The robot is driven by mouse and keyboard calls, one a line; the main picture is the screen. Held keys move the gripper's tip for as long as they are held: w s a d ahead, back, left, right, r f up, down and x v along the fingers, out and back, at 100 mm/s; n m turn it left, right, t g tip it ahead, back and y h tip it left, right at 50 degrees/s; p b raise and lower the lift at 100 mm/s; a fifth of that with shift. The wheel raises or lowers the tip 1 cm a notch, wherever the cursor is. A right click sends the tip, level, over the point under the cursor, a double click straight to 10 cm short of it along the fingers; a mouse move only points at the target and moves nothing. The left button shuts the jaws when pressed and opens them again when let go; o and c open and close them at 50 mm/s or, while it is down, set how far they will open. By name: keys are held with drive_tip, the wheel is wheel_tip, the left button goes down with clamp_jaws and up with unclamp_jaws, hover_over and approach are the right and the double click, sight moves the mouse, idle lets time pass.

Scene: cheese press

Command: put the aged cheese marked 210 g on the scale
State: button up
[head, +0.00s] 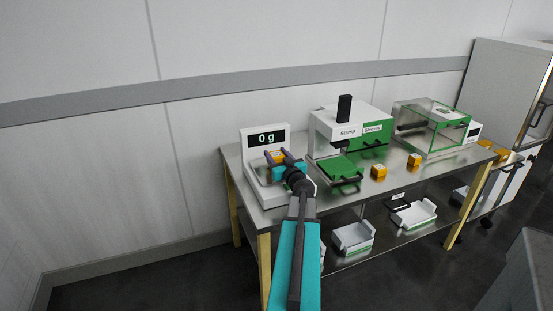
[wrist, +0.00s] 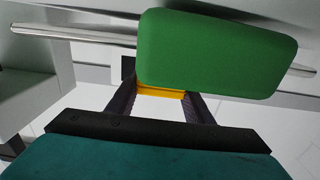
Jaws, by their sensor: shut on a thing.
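My gripper (head: 281,157) is over the scale (head: 254,170) at the left end of the table, in front of its display. It is shut on an orange cheese (head: 274,155). In the wrist view, a strip of the cheese (wrist: 160,94) shows between the fingers. A large green shape (wrist: 218,52) hides the rest there; I cannot tell what it is. No weight mark on the held cheese is legible. The scale display (head: 267,137) reads 0 g. My gripper and wrist hide part of the weighing plate.
A white and green stamp press (head: 345,137) stands just right of the scale. Orange cheeses (head: 378,172) (head: 414,160) sit on the metal table (head: 415,178). A clear green-edged box (head: 428,128) is farther right. White trays (head: 354,238) are on the shelf below.

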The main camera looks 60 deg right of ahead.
drive_tip(key=shift+f, duration=0.35)
drive_tip(key=shift+f, duration=0.1)
drive_tip(key=o, duration=1.2)
drive_tip(key=shift+s+a, duration=0.1)
drive_tip(key=v, duration=1)
drive_tip(key=shift+r+p, duration=0.25)
drive_tip(key=shift+p, duration=0.75)
drive_tip(key=shift+a+p, duration=0.1)
drive_tip(key=shift+p, duration=0.2)
